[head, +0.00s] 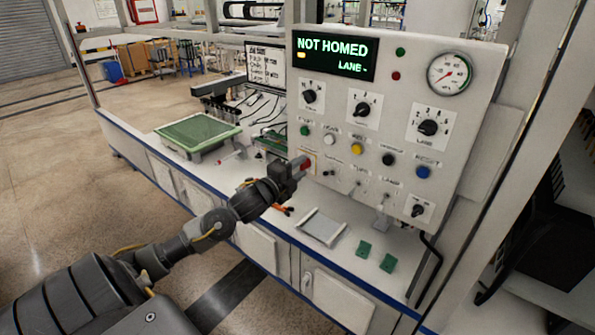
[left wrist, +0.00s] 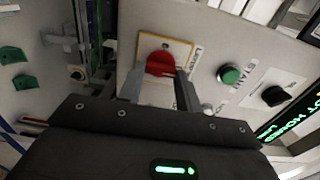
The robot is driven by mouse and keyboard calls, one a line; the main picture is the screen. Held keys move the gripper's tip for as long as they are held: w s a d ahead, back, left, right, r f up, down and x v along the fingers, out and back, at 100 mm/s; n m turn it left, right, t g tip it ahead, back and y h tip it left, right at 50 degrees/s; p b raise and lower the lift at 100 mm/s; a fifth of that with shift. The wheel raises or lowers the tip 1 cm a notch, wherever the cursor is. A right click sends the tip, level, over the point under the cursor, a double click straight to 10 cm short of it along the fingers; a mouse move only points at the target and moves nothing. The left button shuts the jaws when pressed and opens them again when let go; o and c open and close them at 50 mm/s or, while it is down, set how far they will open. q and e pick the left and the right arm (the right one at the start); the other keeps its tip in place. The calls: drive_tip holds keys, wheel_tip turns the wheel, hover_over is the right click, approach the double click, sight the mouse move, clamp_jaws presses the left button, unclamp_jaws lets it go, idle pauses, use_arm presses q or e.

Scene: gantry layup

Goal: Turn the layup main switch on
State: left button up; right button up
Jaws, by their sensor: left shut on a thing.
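The main switch is a red rotary knob (left wrist: 160,63) on a yellow-edged plate at the lower left of the grey control panel (head: 395,75). In the head view only a bit of its red (head: 305,165) shows beside my gripper. My left gripper (head: 298,168) reaches it from the left. In the left wrist view its two fingers (left wrist: 158,80) stand on either side of the red knob, shut on it. The knob's exact angle is hard to tell. The panel display (head: 333,53) reads "NOT HOMED" and "LANE -". My right gripper is not in view.
Close to the switch are a green button (head: 304,131), a white button (head: 330,139) and small toggles. Below on the bench lie a clear tray (head: 322,228) and green pieces (head: 364,250). A green-topped tray (head: 198,133) stands to the left.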

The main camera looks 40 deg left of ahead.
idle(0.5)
use_arm(q)
drive_tip(key=o, duration=1)
drive_tip(key=shift+s, duration=0.1)
drive_tip(key=shift+s+f, duration=0.15)
drive_tip(key=shift+s, duration=0.2)
drive_tip(key=shift+s+d+b, duration=0.1)
drive_tip(key=shift+s+b, duration=1.15)
drive_tip(key=shift+s, duration=3.7)
